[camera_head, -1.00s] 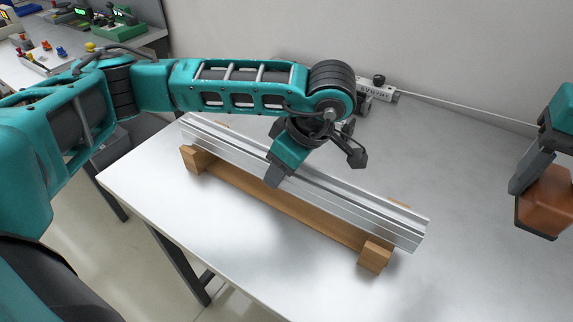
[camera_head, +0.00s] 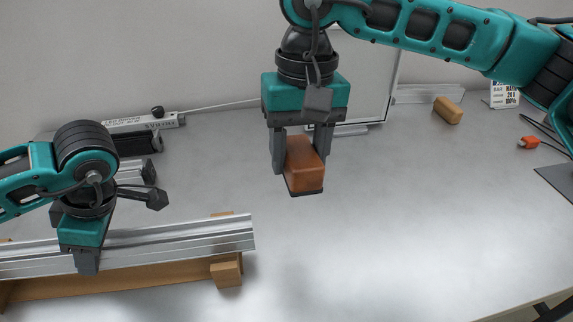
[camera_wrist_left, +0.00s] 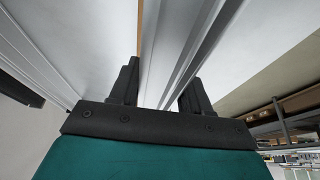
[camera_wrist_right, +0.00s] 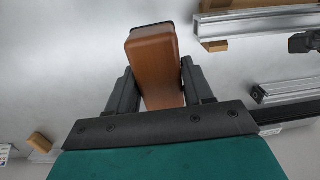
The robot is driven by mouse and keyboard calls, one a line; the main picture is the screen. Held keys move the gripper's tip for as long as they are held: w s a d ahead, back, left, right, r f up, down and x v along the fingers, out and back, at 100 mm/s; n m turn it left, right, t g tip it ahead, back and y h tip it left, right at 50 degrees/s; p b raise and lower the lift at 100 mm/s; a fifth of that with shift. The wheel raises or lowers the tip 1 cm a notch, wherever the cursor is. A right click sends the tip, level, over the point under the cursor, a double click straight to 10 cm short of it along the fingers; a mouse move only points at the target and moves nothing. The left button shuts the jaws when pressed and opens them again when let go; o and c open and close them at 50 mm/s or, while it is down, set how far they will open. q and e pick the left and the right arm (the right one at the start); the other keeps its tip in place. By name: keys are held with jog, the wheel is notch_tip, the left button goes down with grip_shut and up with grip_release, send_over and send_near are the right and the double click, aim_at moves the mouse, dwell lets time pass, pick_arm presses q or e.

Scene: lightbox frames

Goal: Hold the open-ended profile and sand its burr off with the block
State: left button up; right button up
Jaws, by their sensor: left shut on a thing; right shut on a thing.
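The silver aluminium profile (camera_head: 180,243) lies across a wooden cradle (camera_head: 130,279) at the left in the head view. My left gripper (camera_head: 88,268) is shut on the profile; the profile also runs between its fingers in the left wrist view (camera_wrist_left: 172,60). The sanding block (camera_head: 304,165) is orange-brown with a dark underside. My right gripper (camera_head: 302,155) is shut on it and holds it above the table, to the right of the profile's end. The block also shows in the right wrist view (camera_wrist_right: 155,65). I cannot make out a burr.
A second wooden block (camera_head: 448,110) lies at the back right of the table (camera_head: 400,220). A white-labelled tool (camera_head: 140,122) with a rod lies behind the profile. A white-framed panel leans at the back. An orange-tipped cable (camera_head: 529,142) lies far right. The table's middle is clear.

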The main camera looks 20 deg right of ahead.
jog(key=s+a+f+m+g+y, duration=0.4)
jog(key=a+f+g+y, duration=0.15)
jog(key=y, duration=0.55)
jog(key=d+f+m+t+y, duration=0.1)
jog(key=d+f+t+y, duration=0.1)
jog(key=d+f+m+t+y, duration=0.2)
jog(key=d, duration=0.1)
jog(key=d+f+m+t+y, duration=0.2)
jog(key=d, duration=0.1)
jog(key=shift+s+d+f+t, duration=0.1)
jog(key=shift+d+f+t, duration=0.15)
jog(key=shift+t, duration=0.1)
jog(key=shift+s+d+f+m+t, duration=0.1)
jog(key=shift+d+f+m+t, duration=0.2)
jog(key=shift+d, duration=0.1)
jog(key=shift+w+a, duration=0.15)
jog(key=shift+a, duration=1.3)
jog(key=shift+w+a, duration=0.1)
jog(key=shift+a, duration=1.35)
jog(key=shift+a, duration=1)
jog(key=shift+w, duration=0.15)
